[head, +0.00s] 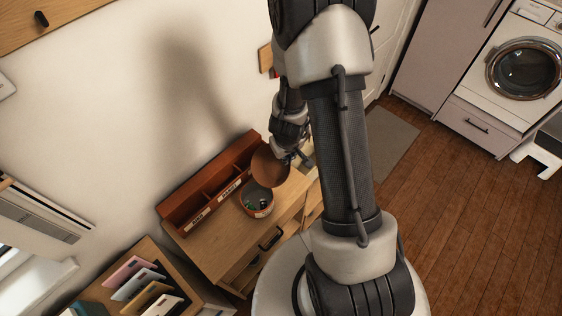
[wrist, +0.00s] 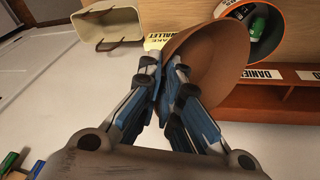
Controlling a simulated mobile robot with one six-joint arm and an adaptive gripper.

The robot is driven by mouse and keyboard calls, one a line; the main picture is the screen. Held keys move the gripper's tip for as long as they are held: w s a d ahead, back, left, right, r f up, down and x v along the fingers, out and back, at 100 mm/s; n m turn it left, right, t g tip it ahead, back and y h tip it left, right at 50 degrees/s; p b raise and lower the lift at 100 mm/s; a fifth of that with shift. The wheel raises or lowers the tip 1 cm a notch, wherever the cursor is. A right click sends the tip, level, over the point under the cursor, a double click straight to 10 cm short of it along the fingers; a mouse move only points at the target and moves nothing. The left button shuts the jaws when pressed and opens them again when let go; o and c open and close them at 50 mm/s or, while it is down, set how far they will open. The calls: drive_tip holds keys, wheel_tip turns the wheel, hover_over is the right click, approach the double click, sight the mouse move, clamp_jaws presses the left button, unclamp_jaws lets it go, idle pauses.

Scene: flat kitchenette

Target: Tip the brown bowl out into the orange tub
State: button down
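The brown bowl (head: 270,167) is steeply tilted in the air, just above and beside the orange tub (head: 268,212) in the head view. No contents show on the brown surface in view. My gripper (head: 288,158) is shut on the bowl's rim; in the wrist view its fingers (wrist: 167,75) pinch the bowl (wrist: 212,55). The tub stands upright on the wooden cabinet top, with small green and dark items (head: 256,204) inside. The tub (wrist: 283,22) also shows at the top of the wrist view, with a green item in it. The bowl hides part of the tub's far rim.
A reddish-brown organizer (head: 197,197) with labelled compartments stands along the wall behind the tub. The cabinet top (head: 220,245) is bare in front. A rack of folders (head: 140,282) stands at lower left. A cream bin (wrist: 107,27) and yellow note (wrist: 157,42) show in the wrist view.

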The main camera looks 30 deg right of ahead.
drive_tip(key=f+y+b, duration=0.1)
drive_tip(key=y+b, duration=0.1)
drive_tip(key=d+f+g+y+b, duration=0.1)
drive_tip(key=y+b, duration=0.1)
drive_tip(key=w+d+f+g+y+b, duration=0.1)
drive_tip(key=y+b, duration=0.1)
drive_tip(key=shift+d+m+y, duration=0.25)
drive_tip(key=shift+m+y, duration=0.05)
drive_tip(key=shift+y, duration=0.1)
idle(1.2)
